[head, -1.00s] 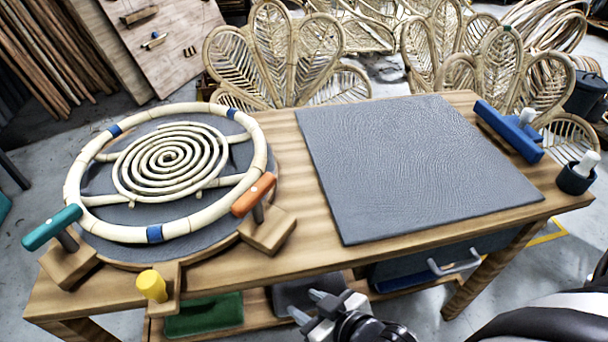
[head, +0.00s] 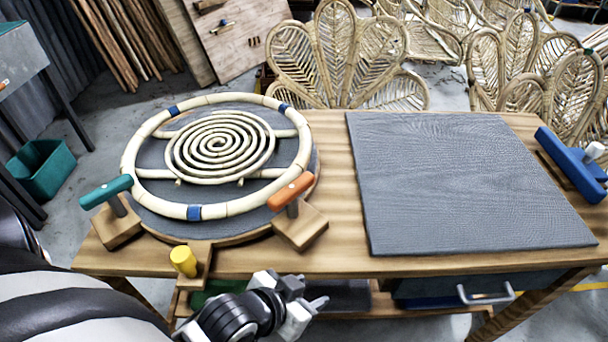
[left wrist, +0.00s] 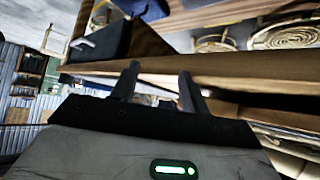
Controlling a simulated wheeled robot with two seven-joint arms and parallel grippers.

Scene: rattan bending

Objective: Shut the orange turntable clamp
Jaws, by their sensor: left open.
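The orange clamp (head: 291,190) has a bar handle on a dark post, on a wooden block (head: 301,230) at the turntable's front right. Its handle reaches close to the cane ring; whether it presses on it I cannot tell. The turntable (head: 270,222) carries the pale ring (head: 240,207) and a rattan spiral (head: 220,147). My left gripper (head: 297,288) is open and empty in front of the table's front edge, below the orange clamp. In the left wrist view its two fingers (left wrist: 160,72) stand apart beside the table edge. My right gripper is out of view.
A teal clamp (head: 106,192) stands front left of the turntable, with a yellow knob (head: 183,261) between the clamps. A grey mat (head: 470,185) covers the table's right side. A blue tool (head: 573,165) lies at far right. Rattan chairs (head: 345,60) stand behind.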

